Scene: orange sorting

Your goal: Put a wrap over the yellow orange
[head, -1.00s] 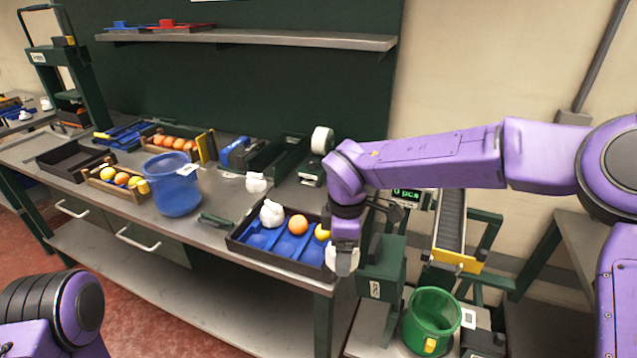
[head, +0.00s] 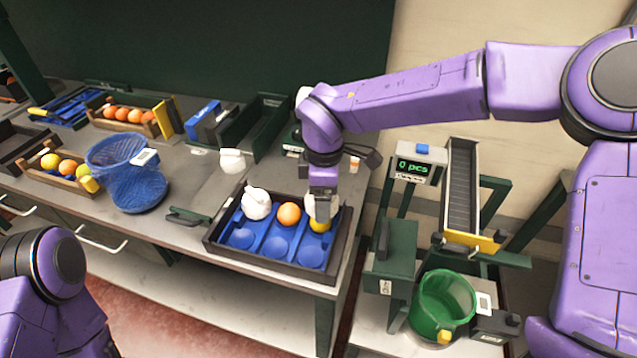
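The yellow orange (head: 320,226) sits at the right end of the back row in a dark tray with a blue insert (head: 237,238). My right gripper (head: 322,208) points down right above it, shut on a white wrap (head: 309,205). The wrap hangs at the fingers and hides the top of the yellow orange; I cannot tell whether it touches. An unwrapped orange (head: 289,214) lies to its left, and a white-wrapped one (head: 256,204) lies farther left. The front cups are empty. My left gripper is outside the view; only part of that arm shows.
A blue basket (head: 130,180) stands left of the tray, with a white roll (head: 232,160) behind the tray. Fruit crates (head: 62,180) are at the far left. A green bucket (head: 442,305) and a counter display (head: 414,167) are on the right.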

